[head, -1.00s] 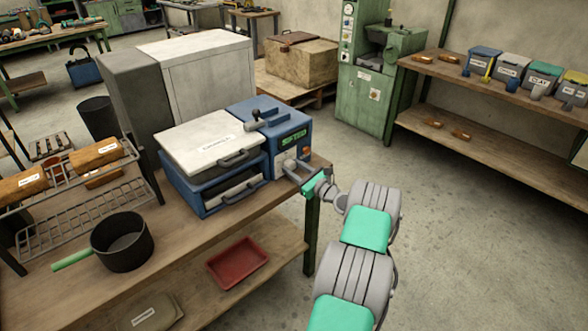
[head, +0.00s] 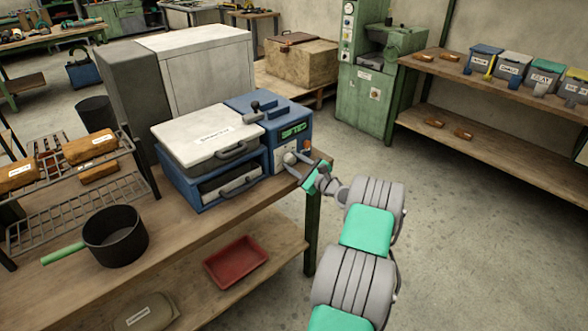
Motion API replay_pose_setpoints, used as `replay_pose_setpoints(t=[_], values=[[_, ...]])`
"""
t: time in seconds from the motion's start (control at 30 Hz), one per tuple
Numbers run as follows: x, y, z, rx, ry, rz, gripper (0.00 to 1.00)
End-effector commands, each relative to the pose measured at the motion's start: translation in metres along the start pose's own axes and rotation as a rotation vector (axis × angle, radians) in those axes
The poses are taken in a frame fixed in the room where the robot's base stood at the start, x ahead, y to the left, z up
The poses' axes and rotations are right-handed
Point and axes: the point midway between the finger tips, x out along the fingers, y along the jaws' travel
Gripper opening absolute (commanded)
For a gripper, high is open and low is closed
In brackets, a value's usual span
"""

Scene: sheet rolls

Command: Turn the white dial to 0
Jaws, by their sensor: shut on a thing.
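The blue machine (head: 248,101) with a white lid and a green-lit display (head: 294,131) stands on the wooden workbench. My gripper (head: 293,161) is at the lower front of its control panel, below the display. It is shut on a small round part there, which I take to be the white dial (head: 289,158). The dial is mostly covered by the fingers, so its setting cannot be read. An orange-red spot, perhaps a button (head: 306,145), shows just above the gripper. The display text is too small to read surely.
A dark pot (head: 116,236) with a green handle and a wire rack with rolls (head: 90,147) stand left on the bench. A red tray (head: 236,262) lies on the lower shelf. The floor right of the bench is clear.

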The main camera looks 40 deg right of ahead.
Motion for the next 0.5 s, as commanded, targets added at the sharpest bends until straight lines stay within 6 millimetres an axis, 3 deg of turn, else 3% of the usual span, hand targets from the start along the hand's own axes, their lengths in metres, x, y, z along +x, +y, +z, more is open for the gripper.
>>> replay_pose_setpoints(t=[0.5], values=[[0.0001,0.0018,-0.0038,-0.494,-0.001,-0.003,0.0]])
